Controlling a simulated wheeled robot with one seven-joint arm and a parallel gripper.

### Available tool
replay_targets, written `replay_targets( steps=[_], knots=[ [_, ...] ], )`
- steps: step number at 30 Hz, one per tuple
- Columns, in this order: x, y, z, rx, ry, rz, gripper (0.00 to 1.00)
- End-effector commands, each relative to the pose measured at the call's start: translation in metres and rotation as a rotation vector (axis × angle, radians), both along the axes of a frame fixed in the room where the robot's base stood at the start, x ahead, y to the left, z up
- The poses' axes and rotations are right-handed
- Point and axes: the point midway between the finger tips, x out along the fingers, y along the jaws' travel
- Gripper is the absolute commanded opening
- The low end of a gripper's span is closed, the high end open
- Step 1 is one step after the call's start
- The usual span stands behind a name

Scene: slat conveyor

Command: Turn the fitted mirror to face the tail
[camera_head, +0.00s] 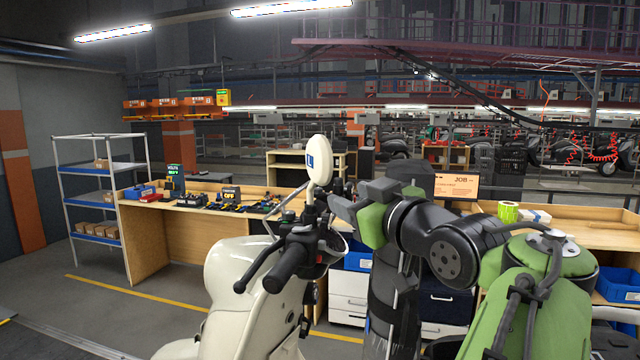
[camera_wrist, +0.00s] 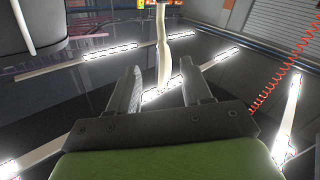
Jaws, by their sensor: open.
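My gripper (camera_head: 340,204) is just right of the mirror and a little lower, pointing left. In the wrist view my gripper (camera_wrist: 158,90) has its two fingers apart with nothing gripped. A narrow cream piece (camera_wrist: 163,50) shows beyond and between the fingertips. It looks like the mirror seen edge-on; whether a finger touches it I cannot tell.
The black handlebar grip (camera_head: 290,262) and levers are close below the mirror. A workbench (camera_head: 190,230) with parts stands behind, and a shelf rack (camera_head: 100,200) is at left. A red coiled hose (camera_wrist: 285,65) hangs at right in the wrist view.

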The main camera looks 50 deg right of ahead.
Motion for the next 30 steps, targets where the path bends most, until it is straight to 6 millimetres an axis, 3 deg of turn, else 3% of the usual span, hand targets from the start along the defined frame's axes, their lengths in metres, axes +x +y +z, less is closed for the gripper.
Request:
replay_targets(
  steps=[9,15,25,26,30],
  knots=[
    [0.071,-0.024,0.004,0.004,0.002,0.005,0.49],
    [0.102,-0.036,0.004,0.002,0.001,0.003,0.49],
    [0.109,-0.039,0.001,0.001,0.001,0.001,0.49],
    [0.109,-0.039,0.001,0.001,0.001,0.001,0.48],
    [0.109,-0.039,0.001,0.001,0.001,0.002,0.26]
  ],
)
